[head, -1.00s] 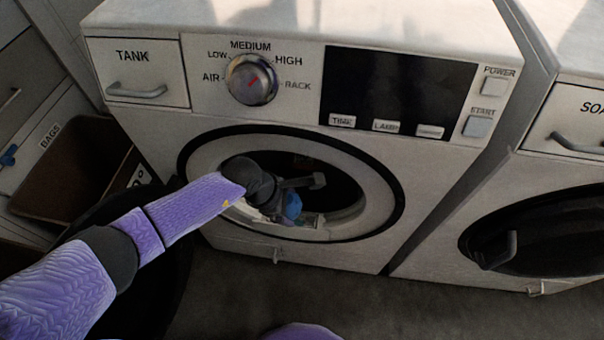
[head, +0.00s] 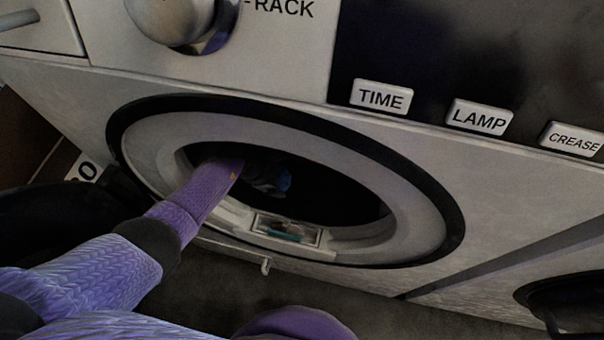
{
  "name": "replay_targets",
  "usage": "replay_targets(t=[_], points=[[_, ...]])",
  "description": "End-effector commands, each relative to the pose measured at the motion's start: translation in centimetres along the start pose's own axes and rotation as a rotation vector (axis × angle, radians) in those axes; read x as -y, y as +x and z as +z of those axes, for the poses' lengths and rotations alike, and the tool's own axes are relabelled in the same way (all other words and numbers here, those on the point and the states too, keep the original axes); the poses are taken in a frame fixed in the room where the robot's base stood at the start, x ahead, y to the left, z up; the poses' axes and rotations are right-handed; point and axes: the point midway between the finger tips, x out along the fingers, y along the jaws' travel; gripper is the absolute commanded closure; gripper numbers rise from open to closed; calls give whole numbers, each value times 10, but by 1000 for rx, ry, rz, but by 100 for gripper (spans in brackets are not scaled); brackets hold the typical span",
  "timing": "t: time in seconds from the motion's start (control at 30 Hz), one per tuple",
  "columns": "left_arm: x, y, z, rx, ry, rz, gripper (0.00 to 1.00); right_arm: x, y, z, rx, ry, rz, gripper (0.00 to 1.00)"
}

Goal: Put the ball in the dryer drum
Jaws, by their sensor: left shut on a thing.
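The dryer's round opening (head: 420,205) faces me, with a pale ring and a black outer rim. The drum inside (head: 335,195) is dark. My left arm reaches from the lower left through the opening. My left gripper (head: 268,182) is inside the drum, dim and partly hidden behind the arm. A small blue thing (head: 283,181), which seems to be the ball, shows at the gripper's tip. The gripper is shut on it. My right gripper is not in view.
Above the opening are a knob (head: 172,18) and a dark panel with TIME (head: 380,97), LAMP and CREASE buttons. A small slot (head: 287,231) sits in the ring's lower edge. A second machine's dark door (head: 575,300) is at the lower right. A dark container (head: 60,215) stands at the left.

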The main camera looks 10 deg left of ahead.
Motion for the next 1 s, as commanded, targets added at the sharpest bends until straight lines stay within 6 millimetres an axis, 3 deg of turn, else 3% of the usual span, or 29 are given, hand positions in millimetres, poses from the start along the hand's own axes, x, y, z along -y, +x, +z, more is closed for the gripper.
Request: replay_targets(t=[0.03, 0.27, 0.4, 0.47, 0.93, 0.97, 1.0], points=[[8, 24, -10, -3, -7, -12, 72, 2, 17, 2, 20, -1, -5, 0], [16, 63, -27, -2, -6, -11, 72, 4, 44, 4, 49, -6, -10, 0], [16, 73, -31, -2, -3, -5, 72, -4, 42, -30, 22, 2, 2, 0], [16, 75, -32, -1, -2, -4, 72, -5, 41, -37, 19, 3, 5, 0], [16, 75, -32, -1, -1, -1, 72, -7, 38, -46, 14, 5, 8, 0], [16, 75, -32, -1, -1, -1, 10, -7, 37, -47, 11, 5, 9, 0], [16, 75, -32, -1, -1, -1, 2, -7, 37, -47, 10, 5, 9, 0]])
